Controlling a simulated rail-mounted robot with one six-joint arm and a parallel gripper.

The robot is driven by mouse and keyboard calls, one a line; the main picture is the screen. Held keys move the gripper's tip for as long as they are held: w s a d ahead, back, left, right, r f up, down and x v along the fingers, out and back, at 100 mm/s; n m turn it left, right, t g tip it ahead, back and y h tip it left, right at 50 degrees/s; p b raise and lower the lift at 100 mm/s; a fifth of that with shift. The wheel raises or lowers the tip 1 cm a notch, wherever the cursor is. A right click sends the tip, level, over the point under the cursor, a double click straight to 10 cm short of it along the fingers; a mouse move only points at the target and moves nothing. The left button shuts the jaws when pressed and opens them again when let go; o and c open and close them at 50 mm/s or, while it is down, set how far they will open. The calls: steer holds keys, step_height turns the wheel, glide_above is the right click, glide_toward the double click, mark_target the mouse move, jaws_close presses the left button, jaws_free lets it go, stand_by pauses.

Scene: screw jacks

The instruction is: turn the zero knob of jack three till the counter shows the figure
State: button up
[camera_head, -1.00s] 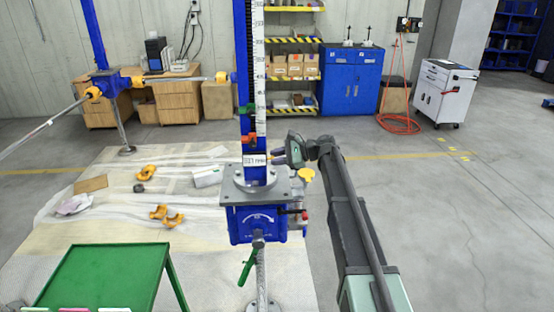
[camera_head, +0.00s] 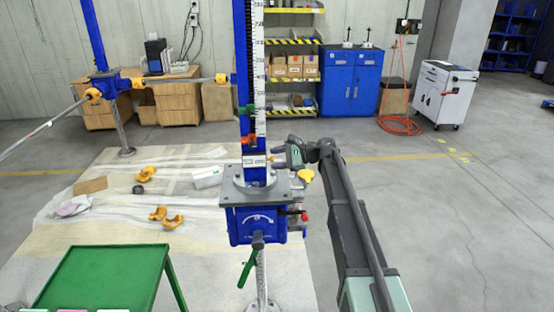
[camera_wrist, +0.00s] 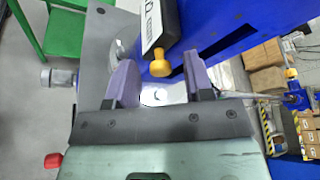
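A blue screw jack (camera_head: 254,225) stands in the middle of the head view, with a grey top plate and a tall scaled column. No jack number is readable. Its small white counter (camera_head: 254,161) is too blurred to read surely; its housing shows edge-on in the wrist view (camera_wrist: 152,22). A yellow knob (camera_wrist: 159,66) sticks out of the dark counter housing. My gripper (camera_wrist: 159,74) has its two purple fingers apart, one on each side of the knob, with gaps showing. In the head view my gripper (camera_head: 279,157) is just right of the counter.
A yellow star-shaped handle (camera_head: 306,175) and a red-tipped lever (camera_head: 302,214) are at the jack's right side. Orange and green pieces sit on the column above. A green table (camera_head: 105,275) is at front left.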

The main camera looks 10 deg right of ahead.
steer(key=p+v, duration=0.3)
steer(key=v, duration=0.8)
steer(key=shift+a, duration=0.1)
steer(key=s+a+f+n+g+h, duration=0.1)
steer(key=s+f+n+h, duration=0.3)
steer(key=s, duration=0.7)
steer(key=s+a+f+n+g+h, duration=0.2)
steer(key=s+f+n+h, duration=0.2)
steer(key=s, duration=0.8)
steer(key=s+a+f+n+g+h, duration=0.1)
steer(key=s+f+n+h, duration=0.3)
steer(key=s, duration=0.8)
steer(key=shift+s+a+f+n+g+h, duration=0.2)
steer(key=shift+a+f+n+g+h, duration=0.3)
steer(key=shift+h, duration=0.4)
